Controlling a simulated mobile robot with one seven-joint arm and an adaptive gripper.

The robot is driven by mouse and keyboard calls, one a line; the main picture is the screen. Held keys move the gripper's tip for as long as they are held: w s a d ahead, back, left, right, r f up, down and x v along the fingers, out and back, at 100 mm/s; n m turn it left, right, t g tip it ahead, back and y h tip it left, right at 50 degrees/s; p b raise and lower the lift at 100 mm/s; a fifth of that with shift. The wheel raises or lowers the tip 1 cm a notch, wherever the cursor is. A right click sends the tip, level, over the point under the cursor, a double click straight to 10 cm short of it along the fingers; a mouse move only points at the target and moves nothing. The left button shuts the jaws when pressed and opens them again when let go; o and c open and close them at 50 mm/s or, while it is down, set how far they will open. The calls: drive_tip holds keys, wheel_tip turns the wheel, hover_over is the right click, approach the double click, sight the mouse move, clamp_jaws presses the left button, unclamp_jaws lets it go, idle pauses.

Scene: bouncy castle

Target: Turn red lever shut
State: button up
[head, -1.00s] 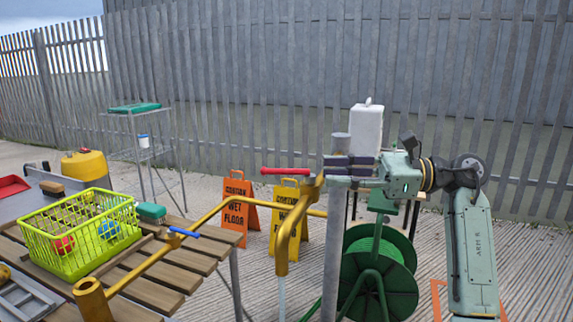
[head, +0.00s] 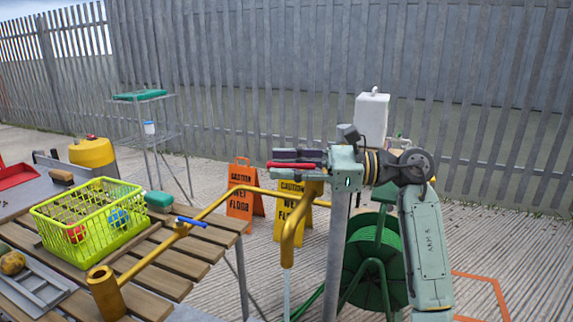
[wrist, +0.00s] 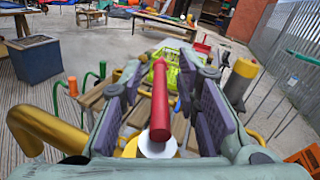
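The red lever (head: 292,166) sits on top of the yellow-brass tap (head: 291,235) and points left in the head view. A pale stream (head: 287,292) runs down from the tap's spout. My gripper (head: 275,160) is at the lever, its fingers pointing left along it. In the wrist view the red lever (wrist: 160,105) lies lengthwise between my two fingers (wrist: 160,112), with a gap visible on each side. The fingers are open and do not appear to grip it. The lever's base is partly hidden by my gripper in the head view.
A blue lever (head: 190,221) is on the same yellow pipe (head: 150,262), over the slatted table (head: 205,255). A lime basket (head: 85,235) stands there. A grey post (head: 335,260), green hose reel (head: 375,265) and wet-floor signs (head: 241,205) are close by.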

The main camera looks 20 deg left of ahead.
drive_tip(key=shift+c, duration=0.5)
clamp_jaws()
idle(0.3)
